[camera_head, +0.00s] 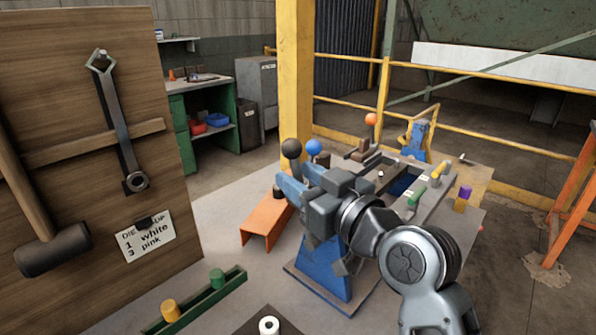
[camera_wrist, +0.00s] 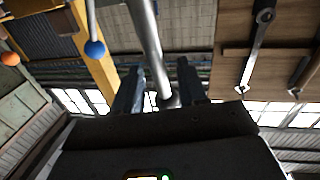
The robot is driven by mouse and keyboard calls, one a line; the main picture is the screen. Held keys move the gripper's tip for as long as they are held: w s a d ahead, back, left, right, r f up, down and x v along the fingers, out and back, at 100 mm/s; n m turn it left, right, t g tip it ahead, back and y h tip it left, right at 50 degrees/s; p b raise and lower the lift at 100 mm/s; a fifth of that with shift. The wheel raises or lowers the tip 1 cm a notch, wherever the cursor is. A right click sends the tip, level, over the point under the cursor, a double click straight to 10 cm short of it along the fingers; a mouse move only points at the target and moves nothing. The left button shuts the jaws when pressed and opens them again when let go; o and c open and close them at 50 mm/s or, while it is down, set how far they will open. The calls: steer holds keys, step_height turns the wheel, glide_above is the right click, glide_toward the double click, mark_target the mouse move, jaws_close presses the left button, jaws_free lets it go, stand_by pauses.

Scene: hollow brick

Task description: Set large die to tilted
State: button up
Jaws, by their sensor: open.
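No thing in view can be clearly told as the large die. A metal lever rod (camera_wrist: 147,40) runs down between the two spread fingers of my gripper (camera_wrist: 157,75) in the wrist view. I cannot tell whether a finger touches it. In the head view my gripper (camera_head: 290,187) is at the blue-based bench machine (camera_head: 328,272), below a black ball knob (camera_head: 291,148). A blue ball knob (camera_head: 314,146) stands just right of the black one and also shows in the wrist view (camera_wrist: 95,48). My gripper hides much of the machine.
An orange channel (camera_head: 268,220) lies left of the machine. A green tray (camera_head: 200,300) holds a yellow and a green peg. A white ring (camera_head: 269,325) is at the front. A tool board (camera_head: 90,120) with a written card (camera_head: 146,237) stands left. An orange ball (camera_head: 371,119) stands behind.

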steer(key=shift+w+a, duration=0.35)
steer(key=shift+w, duration=0.05)
jaws_close()
stand_by(0.4)
